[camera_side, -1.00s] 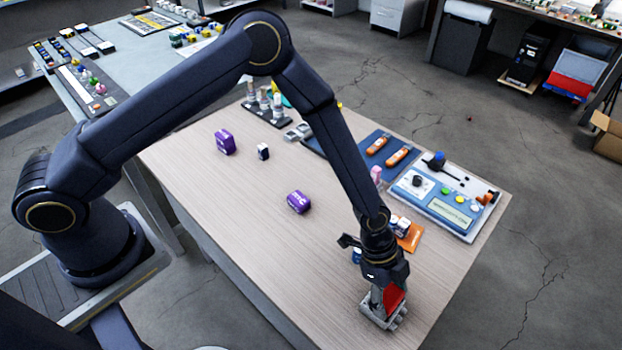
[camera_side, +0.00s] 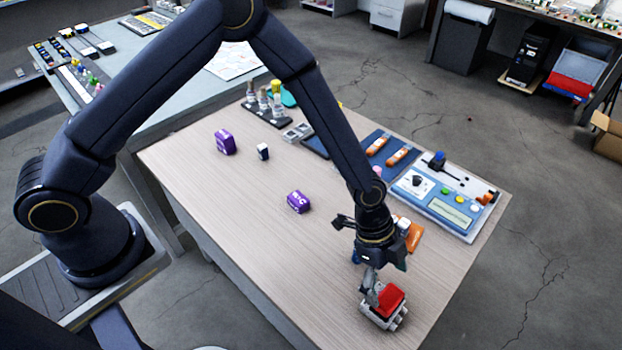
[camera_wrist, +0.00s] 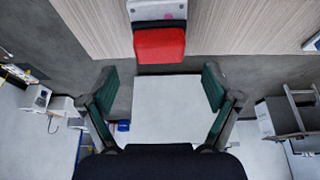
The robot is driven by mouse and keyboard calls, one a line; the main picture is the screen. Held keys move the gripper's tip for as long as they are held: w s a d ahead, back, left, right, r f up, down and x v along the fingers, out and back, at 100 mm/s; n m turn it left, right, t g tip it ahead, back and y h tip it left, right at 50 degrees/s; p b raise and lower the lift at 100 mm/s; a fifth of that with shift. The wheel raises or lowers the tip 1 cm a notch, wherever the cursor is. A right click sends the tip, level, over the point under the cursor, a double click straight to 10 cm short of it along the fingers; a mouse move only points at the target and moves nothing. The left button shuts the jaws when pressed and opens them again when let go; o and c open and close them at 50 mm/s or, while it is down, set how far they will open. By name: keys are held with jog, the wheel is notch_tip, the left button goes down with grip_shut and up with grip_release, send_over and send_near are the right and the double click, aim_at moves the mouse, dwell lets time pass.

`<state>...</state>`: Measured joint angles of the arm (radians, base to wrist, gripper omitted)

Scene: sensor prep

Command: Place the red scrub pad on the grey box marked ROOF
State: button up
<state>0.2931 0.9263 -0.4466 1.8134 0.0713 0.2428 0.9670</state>
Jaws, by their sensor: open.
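The red scrub pad (camera_side: 389,299) lies on top of the grey box (camera_side: 383,319) at the near corner of the table. In the wrist view the pad (camera_wrist: 160,45) covers one end of the grey box (camera_wrist: 157,10). I cannot read any marking on the box. My gripper (camera_side: 373,287) is just above the pad, slightly to its left in the side view. In the wrist view my gripper (camera_wrist: 159,86) has its two green-padded fingers wide apart with nothing between them, and the pad is beyond the fingertips.
Two purple boxes (camera_side: 225,142) (camera_side: 298,202) and a small dark-and-white block (camera_side: 263,151) stand mid-table. An orange item (camera_side: 411,236) and small bottles are behind my gripper. The table's left and front areas are clear.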

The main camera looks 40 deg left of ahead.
jog(key=a+r+n+t+y, duration=0.3)
jog(key=a+r+n, duration=0.4)
jog(key=a+r, duration=1.4)
jog(key=s+a+r+n+t, duration=0.1)
jog(key=s+a+r+n, duration=0.3)
jog(key=s+a+n, duration=0.1)
jog(key=s+a+r+n+t+y, duration=0.1)
jog(key=s+a+r+n, duration=0.4)
jog(key=s, duration=0.4)
jog(key=shift+a+r+n+t, duration=0.25)
jog(key=shift+a+n, duration=0.25)
jog(key=shift+a, duration=0.6)
